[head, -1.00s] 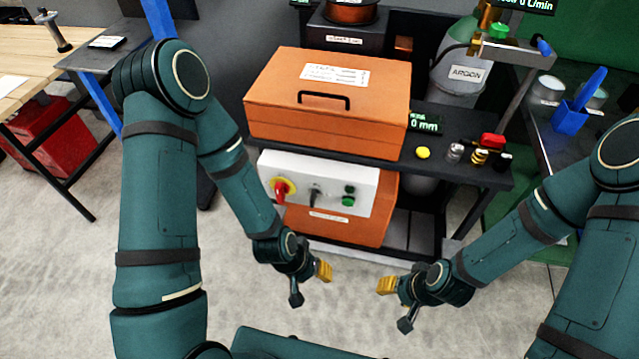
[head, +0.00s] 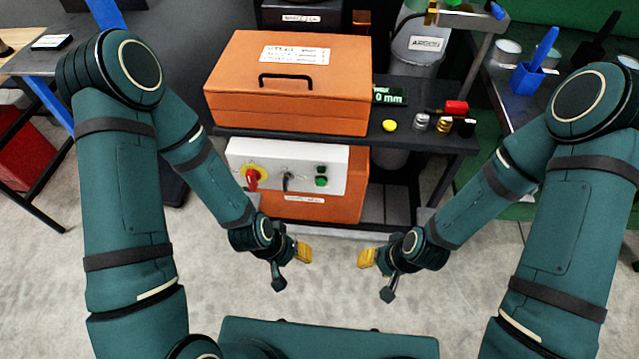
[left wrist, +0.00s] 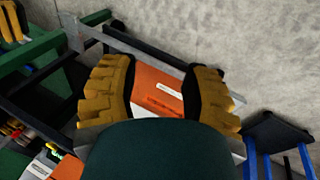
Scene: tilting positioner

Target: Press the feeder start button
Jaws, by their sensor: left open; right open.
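A white control panel (head: 265,160) sits on the front of an orange cabinet (head: 330,206) under the shelf. It carries a red rotary switch on a yellow plate (head: 252,178), a black selector (head: 288,180) and a green button (head: 321,182) with a dark one just above it. No label naming the feeder start button is readable. My left gripper (head: 303,252) is open and empty, in front of and below the panel, apart from it. It also shows in the left wrist view (left wrist: 158,88) with its yellow fingers spread. My right gripper (head: 367,258) is open and empty to its right.
An orange lidded box (head: 225,80) stands on the dark shelf (head: 420,148) above the panel. A yellow knob (head: 389,126) and several small parts lie beside it. A grey argon cylinder (head: 408,60) stands behind. The floor before the cart is clear.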

